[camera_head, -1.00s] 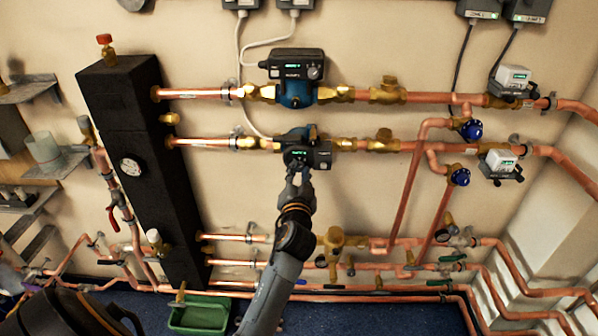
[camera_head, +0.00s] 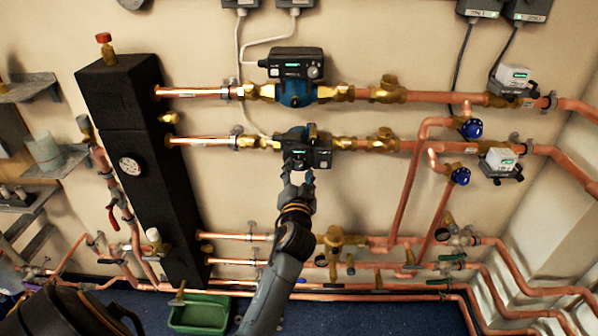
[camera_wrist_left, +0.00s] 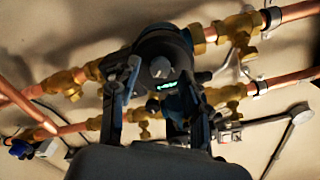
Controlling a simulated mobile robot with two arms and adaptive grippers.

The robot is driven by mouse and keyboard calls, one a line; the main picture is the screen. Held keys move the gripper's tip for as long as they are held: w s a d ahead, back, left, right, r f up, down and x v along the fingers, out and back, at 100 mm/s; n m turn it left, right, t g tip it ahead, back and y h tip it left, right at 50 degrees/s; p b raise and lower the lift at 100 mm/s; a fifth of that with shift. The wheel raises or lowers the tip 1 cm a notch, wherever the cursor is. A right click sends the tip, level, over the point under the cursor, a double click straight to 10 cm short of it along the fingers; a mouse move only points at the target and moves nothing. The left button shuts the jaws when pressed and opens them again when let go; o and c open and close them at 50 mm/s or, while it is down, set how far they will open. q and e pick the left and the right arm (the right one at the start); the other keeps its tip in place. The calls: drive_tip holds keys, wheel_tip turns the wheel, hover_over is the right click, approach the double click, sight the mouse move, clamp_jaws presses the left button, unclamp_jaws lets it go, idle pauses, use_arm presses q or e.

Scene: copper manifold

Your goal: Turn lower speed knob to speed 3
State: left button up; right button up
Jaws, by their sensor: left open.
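The lower pump (camera_head: 320,157) is dark with a small green lit display, mounted on the second copper pipe. In the left wrist view, its grey round speed knob (camera_wrist_left: 160,67) sits just above the green display (camera_wrist_left: 166,86). My left gripper (camera_head: 298,177) is open just below and in front of the lower pump. In the left wrist view, the open fingers of my left gripper (camera_wrist_left: 155,88) stand either side of the knob, with no clear contact. The knob's setting is too small to read. My right gripper is not in view.
The upper pump (camera_head: 296,90) sits close above, on the top pipe. A black manifold block (camera_head: 150,190) stands left. Blue valve knobs (camera_head: 471,129) and grey actuators (camera_head: 500,163) are at the right. A green tub (camera_head: 200,313) is on the floor.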

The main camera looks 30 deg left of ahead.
use_arm(q)
drive_tip(key=v, duration=0.7)
drive_tip(key=shift+d, duration=0.1)
